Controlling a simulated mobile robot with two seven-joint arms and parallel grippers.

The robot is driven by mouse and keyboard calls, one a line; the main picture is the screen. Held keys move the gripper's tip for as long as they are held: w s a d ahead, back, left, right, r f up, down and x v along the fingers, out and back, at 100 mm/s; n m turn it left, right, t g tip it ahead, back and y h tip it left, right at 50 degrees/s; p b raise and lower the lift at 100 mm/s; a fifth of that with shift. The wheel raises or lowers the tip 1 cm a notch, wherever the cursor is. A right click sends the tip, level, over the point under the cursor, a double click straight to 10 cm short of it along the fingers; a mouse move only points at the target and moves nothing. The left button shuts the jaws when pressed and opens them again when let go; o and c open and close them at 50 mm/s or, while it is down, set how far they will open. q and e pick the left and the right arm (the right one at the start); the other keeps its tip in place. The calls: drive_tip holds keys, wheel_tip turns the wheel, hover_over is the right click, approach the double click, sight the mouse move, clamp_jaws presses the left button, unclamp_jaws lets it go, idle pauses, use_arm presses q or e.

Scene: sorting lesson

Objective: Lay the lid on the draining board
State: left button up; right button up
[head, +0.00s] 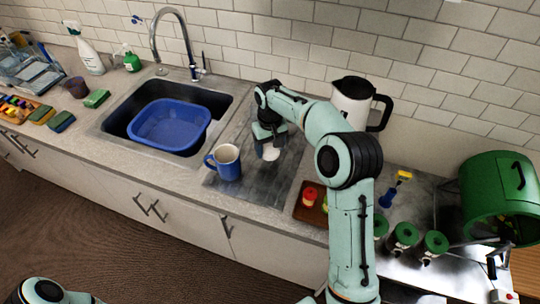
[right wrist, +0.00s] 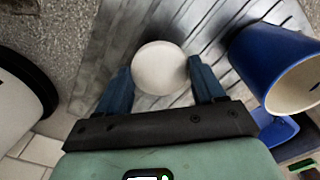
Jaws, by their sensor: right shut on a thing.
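My right gripper (head: 268,140) is over the grey grooved draining board (head: 262,188). It is shut on a small white round thing, which I take for the lid (head: 270,153). In the right wrist view the lid (right wrist: 160,68) is a pale disc between the two blue fingers of the right gripper (right wrist: 161,80), with the board's grooves (right wrist: 213,28) behind it. I cannot tell whether the lid touches the board. My left gripper is out of view; only part of my left arm shows at the bottom left.
A blue mug (head: 228,162) stands on the board close to the gripper, and in the wrist view it (right wrist: 272,62) is just right. A white and black kettle (head: 352,100) stands behind my right arm. The sink holds a blue basin (head: 170,124). A brown tray (head: 305,212) lies at right.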

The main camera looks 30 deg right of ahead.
sight(270, 150)
wheel_tip(270, 150, down, 4)
drive_tip(key=shift+r, duration=0.25)
drive_tip(key=shift+f, duration=0.35)
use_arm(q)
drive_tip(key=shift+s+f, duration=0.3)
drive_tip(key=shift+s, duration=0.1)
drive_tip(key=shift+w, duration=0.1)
use_arm(e)
drive_tip(key=shift+f, duration=0.2)
drive_tip(key=o, duration=1)
drive_tip(key=shift+r, duration=0.15)
